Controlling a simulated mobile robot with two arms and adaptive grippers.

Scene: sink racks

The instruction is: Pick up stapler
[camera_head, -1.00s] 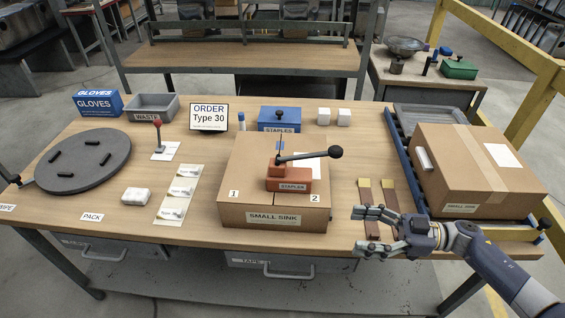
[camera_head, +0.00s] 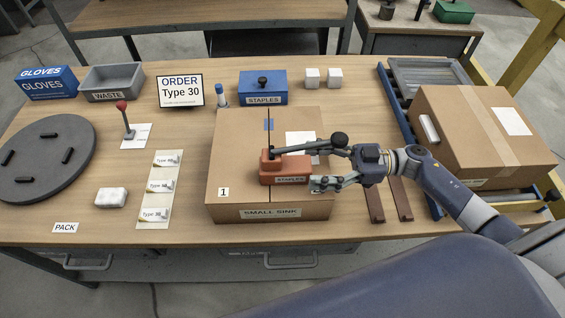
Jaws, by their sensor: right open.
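The red stapler (camera_head: 283,172), with a STAPLES label and a dark lever handle, sits on top of the closed SMALL SINK box (camera_head: 232,190) in the middle of the table. My right gripper (camera_head: 318,167) comes in from the right at the stapler's right end. Its fingers are spread, one up near the lever handle and one low beside the stapler's label. I cannot tell whether a finger touches the stapler. My left gripper is not in view.
A larger taped box (camera_head: 465,130) stands on the right rail, near my right forearm. A blue STAPLES box (camera_head: 263,88), a grey WASTE bin (camera_head: 113,83) and an order sign (camera_head: 180,90) stand at the back. A round dark turntable (camera_head: 45,180) is at left.

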